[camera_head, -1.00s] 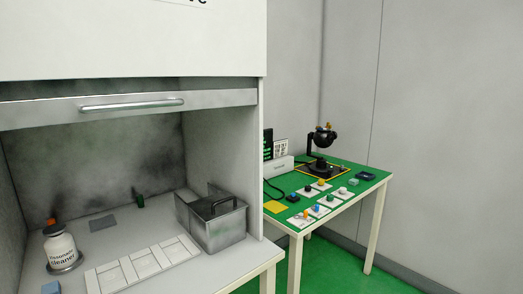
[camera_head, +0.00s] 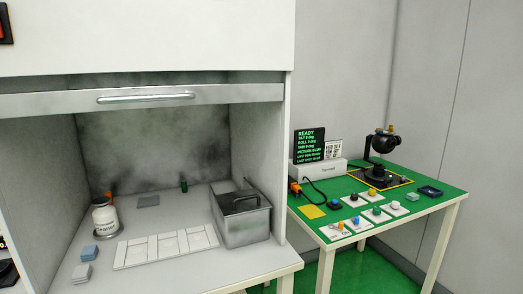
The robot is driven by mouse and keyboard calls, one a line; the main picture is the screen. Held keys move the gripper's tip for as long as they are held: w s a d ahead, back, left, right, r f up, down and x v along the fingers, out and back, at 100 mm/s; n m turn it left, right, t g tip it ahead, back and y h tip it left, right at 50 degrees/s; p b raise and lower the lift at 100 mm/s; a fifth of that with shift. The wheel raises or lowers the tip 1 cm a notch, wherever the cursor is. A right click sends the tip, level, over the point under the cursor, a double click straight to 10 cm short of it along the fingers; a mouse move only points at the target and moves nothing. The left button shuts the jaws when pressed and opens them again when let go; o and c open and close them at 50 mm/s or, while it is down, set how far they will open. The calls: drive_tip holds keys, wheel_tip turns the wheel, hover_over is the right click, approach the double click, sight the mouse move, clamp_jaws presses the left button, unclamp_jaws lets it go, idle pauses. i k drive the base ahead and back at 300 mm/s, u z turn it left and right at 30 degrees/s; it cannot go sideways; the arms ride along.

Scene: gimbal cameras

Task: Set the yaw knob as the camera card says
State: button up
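A green-topped table (camera_head: 440,195) stands at the right. On it a black camera (camera_head: 383,140) sits on a dark gimbal mount. Several small knobs on white plates lie in front of it, among them a green knob (camera_head: 376,210), a yellow knob (camera_head: 372,194) and a white knob (camera_head: 395,204). I cannot tell which knob is the yaw one. A black screen (camera_head: 309,145) with green text begins "READY"; its tilt, roll and yaw lines seem to read 0 deg, and a picture line seems to say blur. A white printed card (camera_head: 333,150) beside it is too small to read surely. My gripper is not in view.
A grey fume hood (camera_head: 190,98) fills the left, holding a metal bin (camera_head: 243,224), a white cleaner bottle (camera_head: 105,218) and a white tray (camera_head: 165,248).

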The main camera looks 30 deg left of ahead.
sight(377, 211)
drive_tip(key=u, duration=0.15)
drive_tip(key=i, duration=0.85)
drive_tip(key=u, duration=0.7)
drive_tip(key=i, duration=0.5)
drive_tip(key=u, duration=0.25)
